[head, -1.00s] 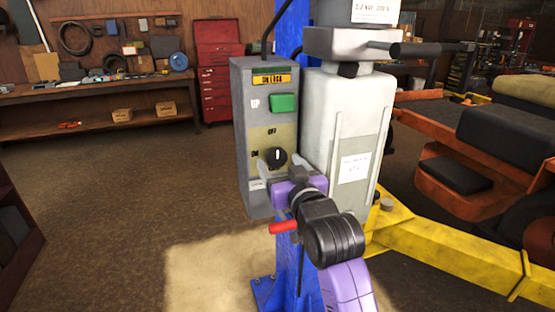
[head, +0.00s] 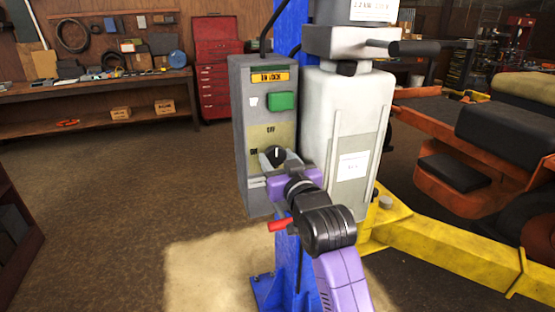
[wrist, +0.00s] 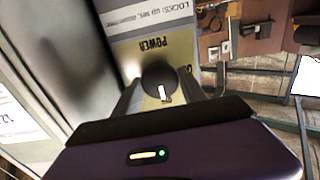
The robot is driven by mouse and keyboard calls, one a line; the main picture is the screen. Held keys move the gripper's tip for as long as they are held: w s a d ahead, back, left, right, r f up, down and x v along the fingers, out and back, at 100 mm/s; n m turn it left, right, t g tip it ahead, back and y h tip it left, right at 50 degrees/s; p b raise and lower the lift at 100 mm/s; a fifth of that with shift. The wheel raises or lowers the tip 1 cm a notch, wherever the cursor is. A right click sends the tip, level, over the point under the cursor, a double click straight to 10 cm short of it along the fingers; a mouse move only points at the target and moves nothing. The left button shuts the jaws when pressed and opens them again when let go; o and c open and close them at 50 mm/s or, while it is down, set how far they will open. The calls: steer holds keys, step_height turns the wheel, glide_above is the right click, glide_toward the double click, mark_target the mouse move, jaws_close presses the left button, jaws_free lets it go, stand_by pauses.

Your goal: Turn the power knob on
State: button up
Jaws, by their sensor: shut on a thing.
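The black power knob (head: 279,152) sits on the tan panel of the grey control box (head: 240,190). The label OFF is above it and ON is to its left. In the head view its white mark points roughly up, toward OFF. The knob also shows in the wrist view (wrist: 158,78), with its white mark visible and the label POWER nearby. My gripper (head: 272,160) is at the knob, its fingers on either side of it and shut on it. In the wrist view the fingertips (wrist: 170,88) flank the knob. Finger contact is partly hidden.
A green button (head: 282,101) sits above the knob. A blue post (head: 287,262) and a pale motor housing (head: 345,130) stand beside the box. A yellow lift arm (head: 450,245) extends right. Open floor lies to the left.

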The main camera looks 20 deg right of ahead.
steer(key=shift+n, duration=0.3)
steer(key=n, duration=0.3)
steer(key=shift+n, duration=0.4)
steer(key=n, duration=0.4)
steer(key=shift+n+p, duration=0.3)
steer(key=shift+p, duration=0.1)
steer(key=n, duration=0.8)
steer(key=shift+n, duration=0.3)
steer(key=shift+f+n, duration=0.1)
steer(key=shift+n, duration=0.2)
steer(key=o, duration=1.4)
steer(key=shift+c, duration=0.2)
